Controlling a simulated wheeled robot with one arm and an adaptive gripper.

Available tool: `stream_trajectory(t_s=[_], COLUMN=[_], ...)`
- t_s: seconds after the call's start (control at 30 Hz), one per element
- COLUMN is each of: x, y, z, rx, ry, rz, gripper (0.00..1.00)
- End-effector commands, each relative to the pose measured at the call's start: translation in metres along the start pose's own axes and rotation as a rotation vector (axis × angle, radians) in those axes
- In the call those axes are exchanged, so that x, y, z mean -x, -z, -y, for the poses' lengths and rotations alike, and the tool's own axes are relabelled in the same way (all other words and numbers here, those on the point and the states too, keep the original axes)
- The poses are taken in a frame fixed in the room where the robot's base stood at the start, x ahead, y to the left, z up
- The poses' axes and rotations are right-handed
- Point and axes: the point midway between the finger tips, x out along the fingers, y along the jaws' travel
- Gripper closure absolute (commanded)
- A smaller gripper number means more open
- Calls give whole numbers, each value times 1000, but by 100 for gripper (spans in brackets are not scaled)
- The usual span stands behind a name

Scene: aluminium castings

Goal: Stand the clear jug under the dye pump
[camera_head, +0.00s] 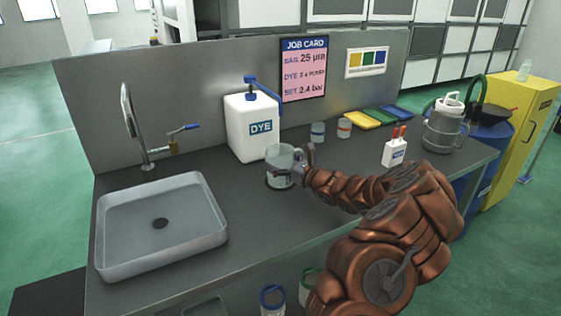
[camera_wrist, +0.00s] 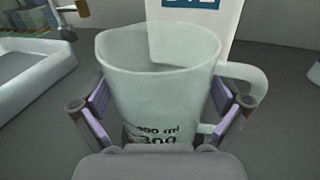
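The clear jug (camera_head: 281,168) stands upright on the grey counter, in front of the white DYE container (camera_head: 251,127). The blue dye pump (camera_head: 262,88) sits on top of that container, its spout reaching right and ending above and behind the jug. My gripper (camera_head: 300,165) is at the jug from the right. In the wrist view the jug (camera_wrist: 160,85) is between my two fingers (camera_wrist: 160,103), whose purple pads appear to press its walls. Its handle (camera_wrist: 258,80) points right, partly behind the right finger. The jug looks empty. The spout is outside the wrist view.
Two small beakers (camera_head: 317,132), coloured trays (camera_head: 372,117), a white box with red-topped sticks (camera_head: 394,152) and a grey jug (camera_head: 443,130) stand on the right. The back panel (camera_head: 205,85) closes the rear.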

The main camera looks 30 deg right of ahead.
Motion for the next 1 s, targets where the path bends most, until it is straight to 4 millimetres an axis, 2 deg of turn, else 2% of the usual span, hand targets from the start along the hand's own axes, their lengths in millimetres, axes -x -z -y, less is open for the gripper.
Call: stream_trajectory(t_s=[0.37,1.0], x=[2,84], y=[-3,-3], z=[1,1], rx=[-1,-1], ry=[2,3], rz=[0,1], gripper=[0,0])
